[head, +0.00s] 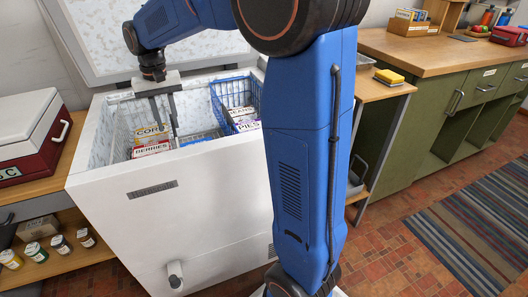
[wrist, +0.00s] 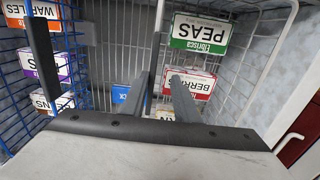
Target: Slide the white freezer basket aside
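The white freezer basket (head: 119,132) is a wire basket at the left inside the open chest freezer (head: 190,225). It holds boxes labelled corn (head: 150,133) and berries (head: 151,150). In the wrist view its white wire side (wrist: 262,62) shows at the right, with a peas box (wrist: 200,33) and a berries box (wrist: 193,82) inside. My gripper (head: 163,122) points down at the basket's right side. No clear contact with the wire shows.
A blue wire basket (head: 236,92) with several boxes sits at the freezer's right. A blue package (wrist: 120,93) lies low between the baskets. The freezer lid (head: 150,45) stands open behind. A red and white cooler (head: 32,135) is at left, a wooden counter (head: 440,52) at right.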

